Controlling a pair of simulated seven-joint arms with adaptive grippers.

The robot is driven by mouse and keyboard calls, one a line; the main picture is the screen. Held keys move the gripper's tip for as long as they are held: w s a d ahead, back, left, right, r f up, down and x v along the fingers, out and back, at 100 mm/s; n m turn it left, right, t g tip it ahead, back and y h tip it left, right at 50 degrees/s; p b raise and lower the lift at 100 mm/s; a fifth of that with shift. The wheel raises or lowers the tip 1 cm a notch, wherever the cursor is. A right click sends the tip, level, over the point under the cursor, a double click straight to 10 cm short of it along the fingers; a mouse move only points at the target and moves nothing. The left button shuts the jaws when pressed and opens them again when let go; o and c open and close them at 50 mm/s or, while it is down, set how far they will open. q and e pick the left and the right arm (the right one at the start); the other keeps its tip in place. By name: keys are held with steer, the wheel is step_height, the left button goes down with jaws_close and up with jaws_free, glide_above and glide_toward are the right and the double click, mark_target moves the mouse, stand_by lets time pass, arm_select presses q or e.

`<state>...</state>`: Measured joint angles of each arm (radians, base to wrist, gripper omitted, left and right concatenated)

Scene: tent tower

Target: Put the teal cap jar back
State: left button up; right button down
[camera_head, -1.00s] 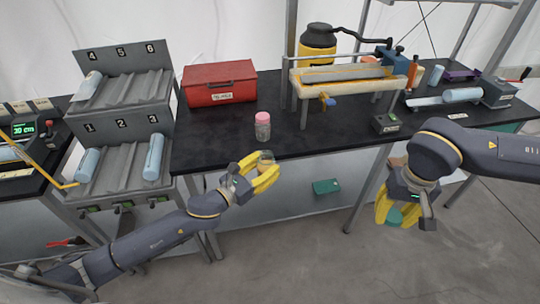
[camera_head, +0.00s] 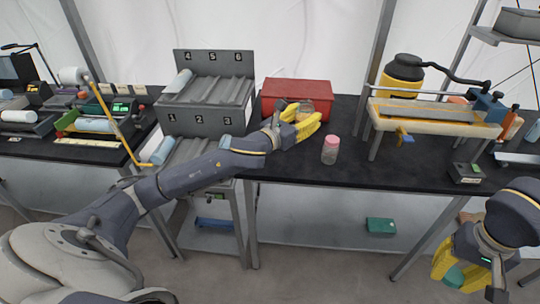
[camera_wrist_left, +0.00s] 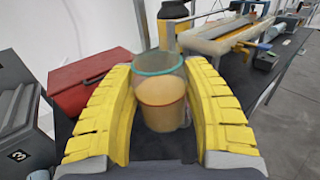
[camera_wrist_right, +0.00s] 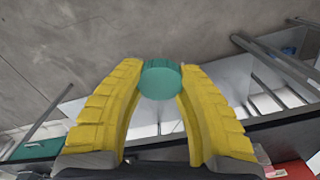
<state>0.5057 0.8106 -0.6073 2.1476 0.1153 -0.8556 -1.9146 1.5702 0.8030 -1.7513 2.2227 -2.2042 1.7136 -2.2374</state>
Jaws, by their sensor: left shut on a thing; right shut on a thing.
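My left gripper (camera_head: 306,122) is shut on a clear open jar (camera_wrist_left: 162,110) with a teal rim and sandy orange contents. It holds the jar upright over the bench, in front of the red box in the head view. My right gripper (camera_head: 452,272) is shut on a teal cap (camera_wrist_right: 160,80), low at the right, beyond the bench's front edge. The cap also shows in the head view (camera_head: 454,276). The jar's base is partly hidden by the left fingers.
A pink-capped jar (camera_head: 330,151) stands on the black bench (camera_head: 350,172), right of my left gripper. A red box (camera_head: 268,97) is behind that gripper. A numbered grey rack (camera_head: 188,125) stands left, a press with a yellow canister (camera_head: 402,78) right. A teal box (camera_head: 380,225) lies below.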

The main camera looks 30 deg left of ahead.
arm_select(q)
steer(key=w+a+r+n+y, duration=0.1)
steer(key=w+a+n+y, duration=0.1)
steer(key=a+y, duration=0.35)
steer(key=w+a+r+n+y, duration=0.1)
steer(key=a+r+n+y, duration=0.15)
steer(key=a, duration=0.55)
step_height(320, 180, down, 15)
steer(key=shift+a+f+n, duration=0.2)
steer(key=shift+n, duration=0.15)
steer(key=shift+f, duration=2.95)
steer(key=shift+f, duration=0.15)
steer(key=o, duration=1.4)
steer(key=shift+c, duration=0.2)
steer(key=v, duration=1.2)
